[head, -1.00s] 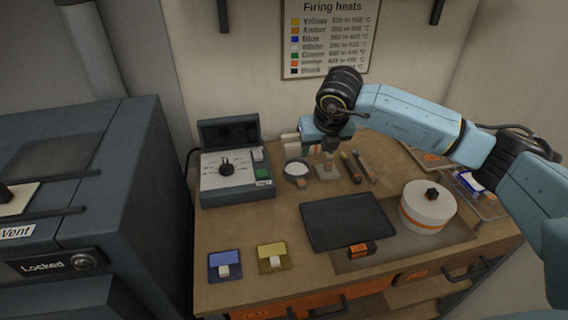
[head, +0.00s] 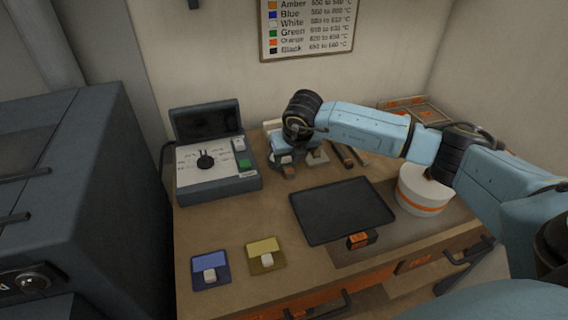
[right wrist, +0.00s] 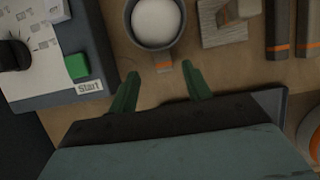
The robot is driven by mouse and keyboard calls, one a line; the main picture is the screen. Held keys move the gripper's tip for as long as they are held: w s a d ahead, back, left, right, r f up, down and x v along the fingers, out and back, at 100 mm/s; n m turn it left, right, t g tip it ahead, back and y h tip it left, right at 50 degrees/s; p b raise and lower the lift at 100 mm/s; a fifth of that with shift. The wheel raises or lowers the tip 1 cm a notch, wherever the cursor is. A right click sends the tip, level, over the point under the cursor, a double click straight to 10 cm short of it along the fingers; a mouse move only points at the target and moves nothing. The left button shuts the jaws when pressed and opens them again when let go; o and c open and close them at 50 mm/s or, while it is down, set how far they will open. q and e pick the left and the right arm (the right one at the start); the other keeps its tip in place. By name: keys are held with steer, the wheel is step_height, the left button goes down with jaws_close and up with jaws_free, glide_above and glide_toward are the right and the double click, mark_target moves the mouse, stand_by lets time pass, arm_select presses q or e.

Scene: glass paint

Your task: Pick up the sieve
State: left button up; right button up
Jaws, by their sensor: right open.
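The sieve shows in the right wrist view as a round grey-rimmed bowl (right wrist: 155,22) with a white inside and a short handle (right wrist: 163,62) with an orange band. It lies on the worktop just beyond my right gripper (right wrist: 160,88). The gripper is open and empty, its two green fingers apart, with the handle end near the gap between the tips. In the head view my right gripper (head: 284,160) is low over the back of the worktop and mostly hides the sieve. My left gripper is not in view.
A control box (head: 215,165) with a knob and green button stands left of the gripper. Grey bars (head: 350,154) lie to its right. A black tray (head: 341,211), a white round container (head: 422,190), and blue (head: 210,270) and yellow (head: 265,256) holders sit nearer the front.

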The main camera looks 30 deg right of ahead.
mark_target(289, 169)
steer(key=shift+s+x, duration=0.2)
steer(key=shift+x, duration=1.15)
steer(key=shift+s+x, duration=0.15)
steer(key=shift+x, duration=1.2)
steer(key=shift+f, duration=0.1)
steer(key=shift+c, duration=0.3)
jaws_close()
